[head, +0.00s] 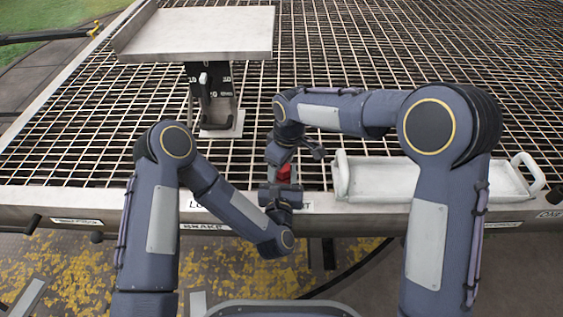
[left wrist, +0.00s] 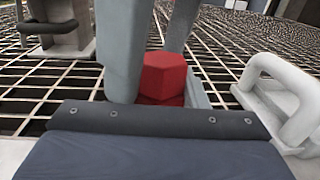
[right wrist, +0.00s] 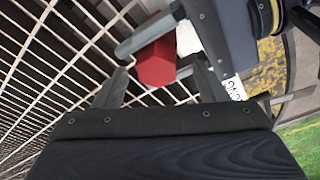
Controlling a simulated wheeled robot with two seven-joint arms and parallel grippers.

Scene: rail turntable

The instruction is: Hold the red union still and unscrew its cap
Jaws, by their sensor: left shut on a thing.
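The red union (head: 284,171) stands at the table's near edge, between my two grippers. In the left wrist view its six-sided upper part (left wrist: 164,74), apparently the cap, sits above a lower red part (left wrist: 160,99). My left gripper (head: 284,180) reaches in low from the near side and is shut on the union's lower part. My right gripper (right wrist: 158,72) points down from above, its fingers apart, with the red top (right wrist: 155,64) showing beyond and between them. The right fingers also show in the left wrist view, near the union's sides; I cannot tell whether they touch it.
A white tray with handles (head: 430,180) stands just right of the union. A raised grey platform (head: 200,35) and a dark stand (head: 210,95) are at the back left. The grid table (head: 80,140) is open at left. A labelled edge rail (head: 75,208) runs along the front.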

